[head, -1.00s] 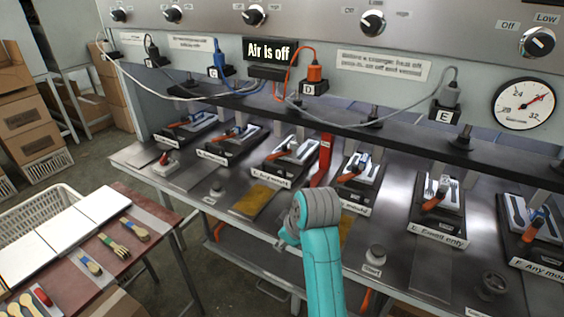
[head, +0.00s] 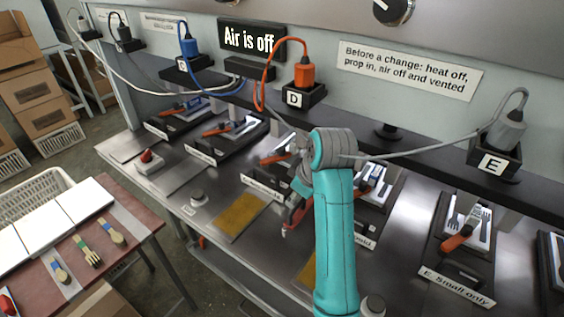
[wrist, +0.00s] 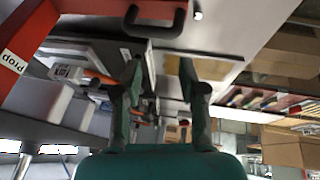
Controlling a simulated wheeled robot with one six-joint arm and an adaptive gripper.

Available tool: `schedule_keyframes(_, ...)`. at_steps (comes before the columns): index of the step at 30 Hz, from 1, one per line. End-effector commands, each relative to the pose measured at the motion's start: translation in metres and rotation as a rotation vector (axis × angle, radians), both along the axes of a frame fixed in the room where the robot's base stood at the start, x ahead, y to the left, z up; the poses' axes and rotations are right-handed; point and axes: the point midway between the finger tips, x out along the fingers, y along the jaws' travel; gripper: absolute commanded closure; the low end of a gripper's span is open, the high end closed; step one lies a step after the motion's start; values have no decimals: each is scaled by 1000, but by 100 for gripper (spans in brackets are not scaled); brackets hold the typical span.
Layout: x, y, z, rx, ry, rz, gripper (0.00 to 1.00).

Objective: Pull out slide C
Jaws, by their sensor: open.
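Slide C's station (head: 270,184) is in the middle of the head view, its label partly readable. My arm and wrist cover much of its right side. My gripper (wrist: 160,65) is open in the wrist view, with its two dark fingers apart and a thin plate edge (wrist: 150,68) showing between them. I cannot tell whether this plate belongs to slide C or whether the fingers touch it. An orange handle (wrist: 98,76) lies left of the fingers. In the head view the fingertips are mostly hidden by my wrist, close to station C.
A red prop (wrist: 15,62) with a lettered tag is at the left in the wrist view. A dark handle (wrist: 155,22) is above the fingers. Station E (head: 458,240) is at right. A sign reads "Air is off" (head: 250,38). A side table with utensils (head: 135,250) is at left.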

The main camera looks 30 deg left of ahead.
Motion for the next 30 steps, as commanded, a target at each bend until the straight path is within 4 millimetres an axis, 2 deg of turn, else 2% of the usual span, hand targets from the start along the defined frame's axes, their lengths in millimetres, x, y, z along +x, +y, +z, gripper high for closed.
schedule_keyframes(8, 10, 18, 1, 0, 1, 1, 59)
schedule_keyframes(26, 60, 105, 1, -1, 1, 0, 59)
schedule_keyframes(30, 64, 113, -22, -2, 2, 0, 59)
